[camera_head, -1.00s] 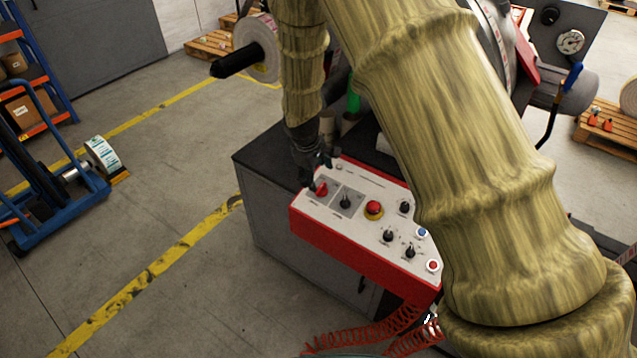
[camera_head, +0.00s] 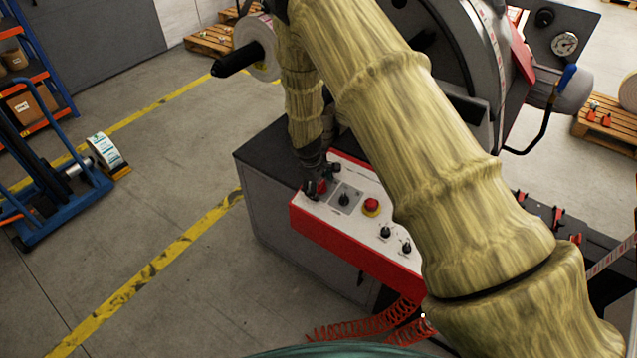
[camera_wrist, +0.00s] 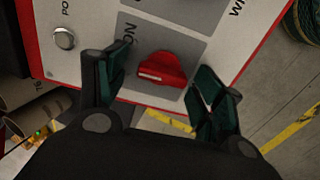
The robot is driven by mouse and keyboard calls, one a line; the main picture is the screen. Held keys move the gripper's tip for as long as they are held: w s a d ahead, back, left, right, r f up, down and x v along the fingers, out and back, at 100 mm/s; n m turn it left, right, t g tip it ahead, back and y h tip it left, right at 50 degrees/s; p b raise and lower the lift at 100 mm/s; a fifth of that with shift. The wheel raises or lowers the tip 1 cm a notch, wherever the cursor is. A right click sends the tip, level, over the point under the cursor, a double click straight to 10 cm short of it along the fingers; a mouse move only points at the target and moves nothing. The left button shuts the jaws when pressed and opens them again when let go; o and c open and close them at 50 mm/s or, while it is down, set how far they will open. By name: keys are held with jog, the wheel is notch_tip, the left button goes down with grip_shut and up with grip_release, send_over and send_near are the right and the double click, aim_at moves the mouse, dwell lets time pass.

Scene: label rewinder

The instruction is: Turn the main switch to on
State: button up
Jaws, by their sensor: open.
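The main switch is a red rotary knob (camera_wrist: 162,72) on a grey plate of the control panel; in the wrist view it sits between my two open fingers. A white mark shows on the knob's left side, and the letters "ON" are printed on the plate at its upper left. My gripper (camera_wrist: 160,88) is open around the knob, with a finger on each side; I cannot tell whether either finger touches it. In the head view my gripper (camera_head: 318,186) is at the panel's left end and partly covers the red knob.
The white and red control panel (camera_head: 325,213) also bears a black switch (camera_head: 344,199), a red emergency button (camera_head: 371,205) and more black knobs (camera_head: 385,231). My arm hides its right part. A dark cabinet (camera_head: 270,150) supports it. Red coiled hoses (camera_head: 365,325) hang below.

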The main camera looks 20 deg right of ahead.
jog(key=shift+s+r, duration=0.2)
jog(key=shift+w+f, duration=0.1)
jog(key=shift+w, duration=0.05)
jog(key=c, duration=1)
jog(key=shift+f+m+b, duration=0.1)
jog(key=shift+m+b, duration=0.2)
jog(key=shift+b, duration=0.15)
jog(key=shift+m+b, duration=0.8)
jog(key=shift+b, duration=0.25)
jog(key=shift+d+m+b, duration=0.1)
jog(key=shift+m+b, duration=1.5)
jog(key=shift+m, duration=0.5)
jog(key=shift+r, duration=0.2)
jog(key=o, duration=1)
